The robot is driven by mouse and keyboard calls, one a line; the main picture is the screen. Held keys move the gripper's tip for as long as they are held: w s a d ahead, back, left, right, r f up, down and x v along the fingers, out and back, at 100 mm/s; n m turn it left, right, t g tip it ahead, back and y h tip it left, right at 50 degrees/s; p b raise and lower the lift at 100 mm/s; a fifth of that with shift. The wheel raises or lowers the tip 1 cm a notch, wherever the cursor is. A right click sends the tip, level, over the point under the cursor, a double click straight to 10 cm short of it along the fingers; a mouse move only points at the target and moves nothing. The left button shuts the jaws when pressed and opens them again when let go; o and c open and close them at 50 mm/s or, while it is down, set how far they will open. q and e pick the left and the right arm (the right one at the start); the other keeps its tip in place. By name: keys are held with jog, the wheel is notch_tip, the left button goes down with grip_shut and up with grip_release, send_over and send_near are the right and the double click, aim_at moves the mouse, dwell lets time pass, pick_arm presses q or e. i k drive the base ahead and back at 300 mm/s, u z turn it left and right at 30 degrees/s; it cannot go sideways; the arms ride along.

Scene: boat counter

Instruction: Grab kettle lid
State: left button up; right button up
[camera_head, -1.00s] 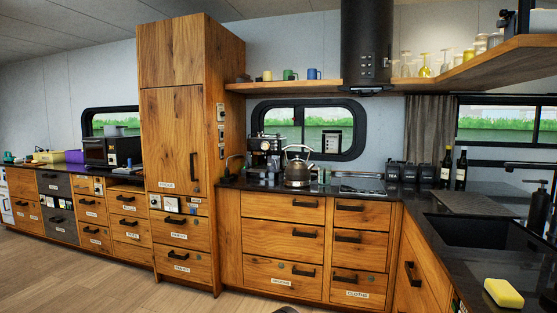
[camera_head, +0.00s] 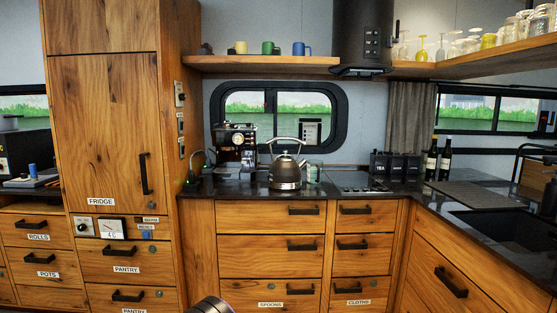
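A rounded dark and silver part, probably of my own arm, shows at the bottom edge. Neither gripper's fingers can be seen.
A coffee machine (camera_head: 236,146) stands just left of the kettle. Labelled canisters (camera_head: 394,166) and two bottles (camera_head: 438,160) stand to the right. A shelf (camera_head: 262,61) with mugs and a black hood (camera_head: 362,38) are above. A sink (camera_head: 505,228) is at right.

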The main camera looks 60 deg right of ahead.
aim_at(284, 158)
jog(key=z, duration=0.95)
jog(key=i, duration=2.5)
jog(key=z, duration=0.95)
